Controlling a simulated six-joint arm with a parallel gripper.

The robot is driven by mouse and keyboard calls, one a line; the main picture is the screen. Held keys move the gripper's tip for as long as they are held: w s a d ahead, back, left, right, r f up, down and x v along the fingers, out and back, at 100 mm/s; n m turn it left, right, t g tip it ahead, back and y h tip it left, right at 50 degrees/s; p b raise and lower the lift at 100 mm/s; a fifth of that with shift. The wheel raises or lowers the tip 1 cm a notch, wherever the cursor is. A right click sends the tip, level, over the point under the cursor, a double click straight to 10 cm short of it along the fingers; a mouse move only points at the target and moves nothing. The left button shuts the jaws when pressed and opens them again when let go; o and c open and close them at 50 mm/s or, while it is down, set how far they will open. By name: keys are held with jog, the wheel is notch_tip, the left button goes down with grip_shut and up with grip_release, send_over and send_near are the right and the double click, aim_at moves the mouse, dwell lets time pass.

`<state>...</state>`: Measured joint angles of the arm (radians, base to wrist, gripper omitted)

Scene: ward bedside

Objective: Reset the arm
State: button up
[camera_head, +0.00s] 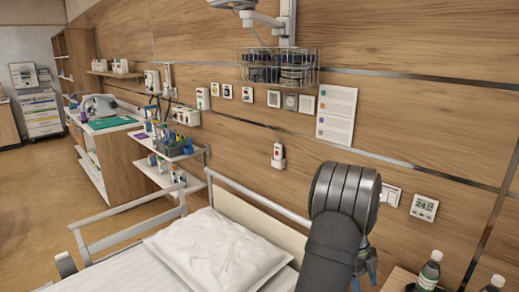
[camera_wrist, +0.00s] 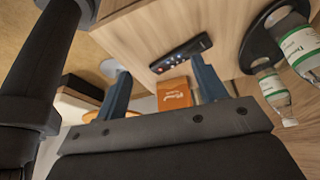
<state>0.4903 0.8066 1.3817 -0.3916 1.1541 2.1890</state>
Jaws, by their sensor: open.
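My gripper (camera_wrist: 160,68) shows in the wrist view as two blue fingers set wide apart, with nothing held between them. An orange box (camera_wrist: 173,93) with white lettering and a dark remote control (camera_wrist: 180,54) lie beyond the fingers, apart from them. In the head view my dark arm rises at the lower right, beside the bed. Only a bluish bit of my gripper (camera_head: 368,266) shows there, mostly hidden behind the arm.
Bottles (camera_wrist: 299,47) with green-and-white labels stand at the right on a black round tray (camera_wrist: 259,48) on a wooden bedside top (camera_wrist: 140,30). The bed with a white pillow (camera_head: 217,248) lies left of my arm. The wood wall (camera_head: 420,120) is close behind.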

jog(key=w+a+n+t, duration=0.2)
jog(key=a+n+t, duration=0.1)
jog(key=a+n, duration=0.7)
jog(key=w+a+n+t, duration=0.2)
jog(key=a+n+t, duration=0.2)
jog(key=a+n, duration=0.7)
jog(key=shift+w+a+r+n, duration=0.2)
jog(key=shift+w+a+n, duration=0.1)
jog(key=shift+a, duration=1.65)
